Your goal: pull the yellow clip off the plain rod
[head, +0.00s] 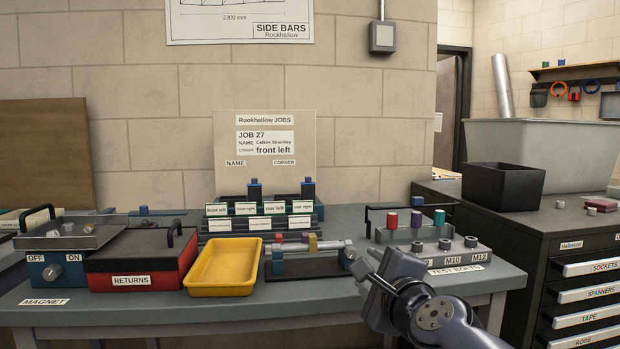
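A silver rod (333,245) lies level across a dark stand (308,276) with blue end supports, near the middle of the bench. A yellow clip (312,243) sits on the rod around its middle. A purple clip (304,237) is close beside it on the left, and a red clip (278,238) is near the rod's left end. My gripper (360,266) is at the right end of the stand, apart from the yellow clip and to its right. Its fingers point left and away from me. I cannot tell whether they are open or shut, and the arm partly hides the bench behind.
A yellow tray (224,284) stands left of the stand, beside a red RETURNS box (141,262). Labelled racks (262,223) stand behind the rod. A test bolts block (426,240) with coloured caps is to the right. Little bench is free around the stand.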

